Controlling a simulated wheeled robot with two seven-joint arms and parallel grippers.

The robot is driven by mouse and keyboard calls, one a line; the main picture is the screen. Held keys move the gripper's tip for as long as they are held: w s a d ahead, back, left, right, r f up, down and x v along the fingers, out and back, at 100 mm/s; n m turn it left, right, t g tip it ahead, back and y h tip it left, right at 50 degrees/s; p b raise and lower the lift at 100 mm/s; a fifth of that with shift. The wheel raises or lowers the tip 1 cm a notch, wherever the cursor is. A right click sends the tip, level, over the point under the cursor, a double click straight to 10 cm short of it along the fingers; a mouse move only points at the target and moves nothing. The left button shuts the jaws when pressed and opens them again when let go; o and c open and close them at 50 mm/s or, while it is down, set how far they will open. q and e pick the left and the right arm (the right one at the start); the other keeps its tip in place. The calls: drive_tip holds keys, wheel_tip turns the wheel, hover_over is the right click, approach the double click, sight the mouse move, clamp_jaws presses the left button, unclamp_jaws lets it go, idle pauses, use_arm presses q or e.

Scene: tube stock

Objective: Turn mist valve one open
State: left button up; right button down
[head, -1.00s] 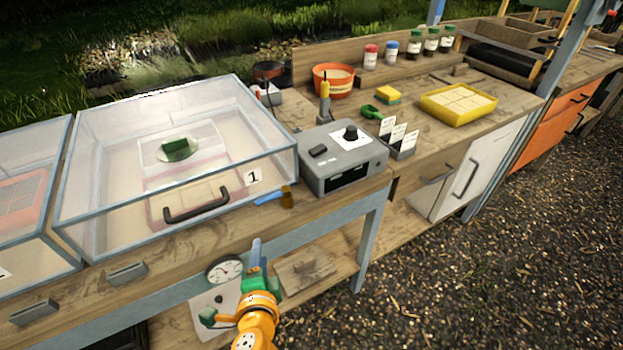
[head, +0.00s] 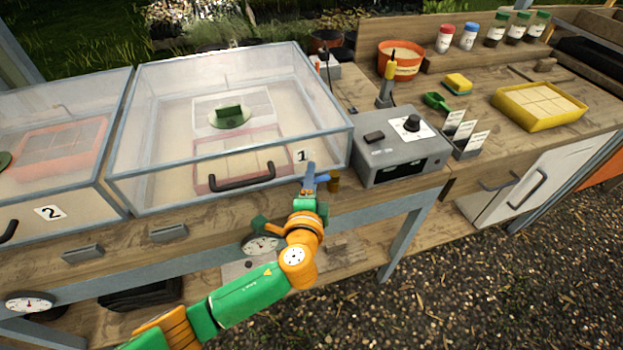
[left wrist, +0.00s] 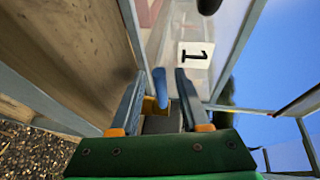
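Mist valve one is a brass fitting (head: 334,184) with a blue lever at the front right corner of the clear box marked 1 (head: 302,156). In the left wrist view its blue lever (left wrist: 160,88) stands between my fingers. My left gripper (head: 312,180) is at the valve, its fingers spread on both sides of the lever; it also shows in the left wrist view (left wrist: 158,98). A gap shows between the lever and the fingers, and I cannot tell if either touches. The gripper partly hides the lever in the head view. My right gripper is not in view.
A grey control box (head: 400,150) with a black knob stands close to the right of the valve. A round gauge (head: 262,243) sits below the bench edge behind my arm. Box two (head: 50,213) stands at the left. A yellow tray (head: 540,108) is farther right.

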use_arm(q)
drive_tip(key=shift+s, duration=0.15)
clamp_jaws()
idle(1.0)
